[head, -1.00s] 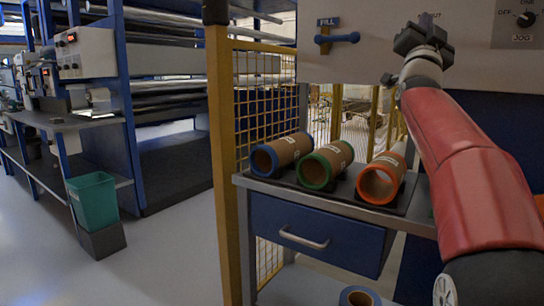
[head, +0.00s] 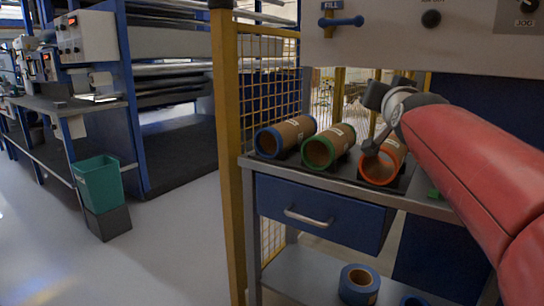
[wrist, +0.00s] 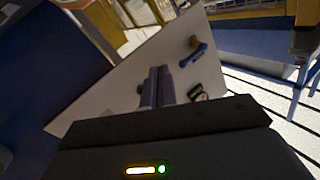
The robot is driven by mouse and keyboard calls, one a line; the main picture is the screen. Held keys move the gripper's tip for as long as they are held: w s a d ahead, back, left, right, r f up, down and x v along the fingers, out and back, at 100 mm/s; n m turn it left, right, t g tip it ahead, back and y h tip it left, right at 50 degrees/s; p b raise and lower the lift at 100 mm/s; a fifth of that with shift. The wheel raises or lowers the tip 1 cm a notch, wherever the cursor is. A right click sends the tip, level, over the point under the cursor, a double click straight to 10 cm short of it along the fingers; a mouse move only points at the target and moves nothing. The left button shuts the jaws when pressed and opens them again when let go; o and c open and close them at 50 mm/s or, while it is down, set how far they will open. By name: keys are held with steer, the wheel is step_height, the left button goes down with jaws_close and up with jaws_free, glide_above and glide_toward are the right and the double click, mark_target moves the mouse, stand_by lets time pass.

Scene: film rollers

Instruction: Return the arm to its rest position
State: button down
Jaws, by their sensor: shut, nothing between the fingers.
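My red arm (head: 480,160) reaches in from the right in the head view.
A blue-ended roll (head: 285,136) and a green-ended roll (head: 328,147) lie beside the orange one on the cart (head: 335,182). A yellow post (head: 228,150) and mesh stand left. The control panel (head: 390,45) hangs above. Open floor (head: 185,250) lies further left.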

steer(key=s+a+f+n+g+y, duration=0.1)
steer(key=s+f+g, duration=0.5)
steer(key=s+f, duration=0.8)
steer(key=s+a+f+n+g+y, duration=0.1)
steer(key=s+a+f+n+g, duration=0.3)
steer(key=s+f, duration=1.1)
step_height(320, 180, down, 6)
steer(key=a+g, duration=0.2)
steer(key=shift+s+r+g+y+p, duration=0.2)
steer(key=shift+g+y+p, duration=0.1)
steer(key=shift+p, duration=0.1)
steer(key=shift+w, duration=0.15)
